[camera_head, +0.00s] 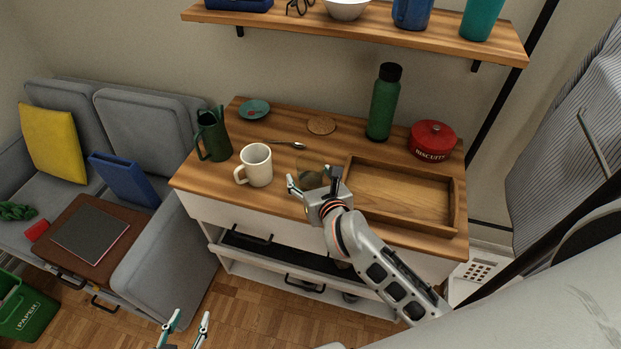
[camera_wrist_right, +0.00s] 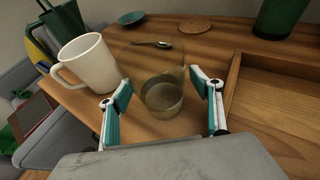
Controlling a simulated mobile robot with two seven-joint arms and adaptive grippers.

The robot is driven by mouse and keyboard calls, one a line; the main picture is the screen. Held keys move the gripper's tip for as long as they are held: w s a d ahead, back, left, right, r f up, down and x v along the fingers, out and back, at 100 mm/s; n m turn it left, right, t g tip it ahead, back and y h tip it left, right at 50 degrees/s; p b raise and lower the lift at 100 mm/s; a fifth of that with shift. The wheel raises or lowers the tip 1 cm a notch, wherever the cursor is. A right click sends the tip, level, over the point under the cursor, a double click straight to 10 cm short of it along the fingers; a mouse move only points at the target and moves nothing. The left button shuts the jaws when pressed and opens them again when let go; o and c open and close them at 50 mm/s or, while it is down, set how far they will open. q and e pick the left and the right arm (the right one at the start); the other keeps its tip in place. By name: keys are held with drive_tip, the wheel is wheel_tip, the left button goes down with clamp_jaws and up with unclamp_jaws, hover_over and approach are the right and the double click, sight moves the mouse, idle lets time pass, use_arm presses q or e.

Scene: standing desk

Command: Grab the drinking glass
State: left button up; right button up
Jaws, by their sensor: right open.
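The drinking glass (camera_head: 311,168) is clear with a brownish tint and stands on the wooden desk top (camera_head: 222,178), between the white mug and the wooden tray. In the right wrist view the glass (camera_wrist_right: 162,98) is in the middle, between the two fingertips. My right gripper (camera_head: 313,181) is open at the glass, a finger on each side; its fingers also show in the right wrist view (camera_wrist_right: 160,90). I see gaps between fingers and glass there. My left gripper (camera_head: 188,321) is open and empty, low over the floor at the bottom edge; its arm is out of view.
A white mug (camera_head: 257,165) stands just left of the glass, and a wooden tray (camera_head: 457,205) lies right. Behind are a spoon (camera_head: 290,144), a coaster (camera_head: 321,125) and a green bottle (camera_head: 382,105). A dark green watering can (camera_head: 212,135) stands left.

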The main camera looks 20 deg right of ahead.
drive_tip(key=shift+r, duration=0.1)
drive_tip(key=c, duration=1.5)
drive_tip(key=shift+o, duration=0.2)
drive_tip(key=shift+r, duration=0.2)
wheel_tip(320, 180, up, 19)
drive_tip(key=p, duration=0.3)
drive_tip(key=shift+r, duration=0.15)
